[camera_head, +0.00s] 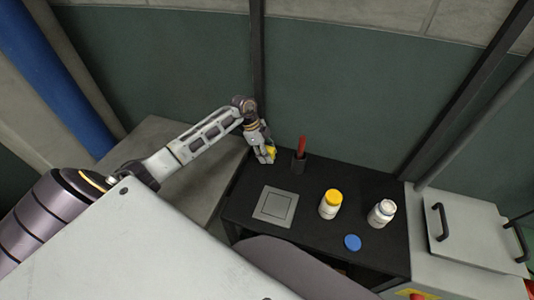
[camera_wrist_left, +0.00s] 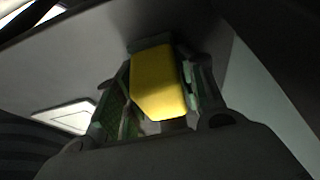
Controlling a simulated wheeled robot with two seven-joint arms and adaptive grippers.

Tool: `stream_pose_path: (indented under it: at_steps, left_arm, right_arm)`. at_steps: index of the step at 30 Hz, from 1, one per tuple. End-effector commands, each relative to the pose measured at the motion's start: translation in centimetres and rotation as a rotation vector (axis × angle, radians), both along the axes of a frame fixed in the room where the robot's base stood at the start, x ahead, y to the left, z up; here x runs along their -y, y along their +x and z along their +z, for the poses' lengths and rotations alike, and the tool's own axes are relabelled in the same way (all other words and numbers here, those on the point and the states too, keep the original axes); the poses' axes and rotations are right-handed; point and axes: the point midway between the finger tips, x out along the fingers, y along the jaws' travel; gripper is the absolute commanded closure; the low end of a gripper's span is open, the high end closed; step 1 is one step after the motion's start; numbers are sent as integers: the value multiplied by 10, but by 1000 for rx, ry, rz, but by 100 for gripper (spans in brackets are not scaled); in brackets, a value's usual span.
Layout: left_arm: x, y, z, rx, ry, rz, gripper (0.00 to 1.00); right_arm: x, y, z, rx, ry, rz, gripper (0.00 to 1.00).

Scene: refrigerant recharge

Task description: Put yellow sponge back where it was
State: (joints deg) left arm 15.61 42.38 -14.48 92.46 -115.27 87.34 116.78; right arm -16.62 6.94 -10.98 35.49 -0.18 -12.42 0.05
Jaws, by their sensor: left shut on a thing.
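The yellow sponge (camera_wrist_left: 158,85) sits between the fingers of my left gripper (camera_wrist_left: 155,105) in the left wrist view. In the head view, my left gripper (camera_head: 266,157) is at the back left of the black table, shut on the sponge (camera_head: 271,152), of which only a small yellow part shows. I cannot tell whether the sponge touches the tabletop. My right gripper is not in view.
On the black table (camera_head: 240,205) a dark holder (camera_head: 299,163) with a red-handled thing (camera_head: 302,145) stands just right of the gripper. A grey square plate (camera_head: 274,207), yellow-capped bottle (camera_head: 330,205), open white bottle (camera_head: 382,213) and blue lid (camera_head: 352,242) are nearer. A wall stands behind.

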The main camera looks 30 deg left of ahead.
Motion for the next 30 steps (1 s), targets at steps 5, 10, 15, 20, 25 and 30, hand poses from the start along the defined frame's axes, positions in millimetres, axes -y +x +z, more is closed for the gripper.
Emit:
stream_pose_path:
  at_steps: [5, 10, 15, 20, 25, 30]
  left_arm:
    - [0, 0, 0, 1, 0, 0, 83]
    - [0, 0, -1, 1, 0, 0, 83]
    - [0, 0, -3, 1, 0, 0, 54]
    - [0, 0, -3, 1, 0, 0, 39]
    - [0, 0, -3, 1, 0, 0, 39]
    - [0, 0, -2, 1, 0, 0, 39]
  right_arm:
    - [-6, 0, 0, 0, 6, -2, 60]
    - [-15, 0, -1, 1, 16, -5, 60]
    - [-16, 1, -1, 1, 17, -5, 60]
    - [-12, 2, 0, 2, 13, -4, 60]
    - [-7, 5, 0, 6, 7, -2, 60]
    - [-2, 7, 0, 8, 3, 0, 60]
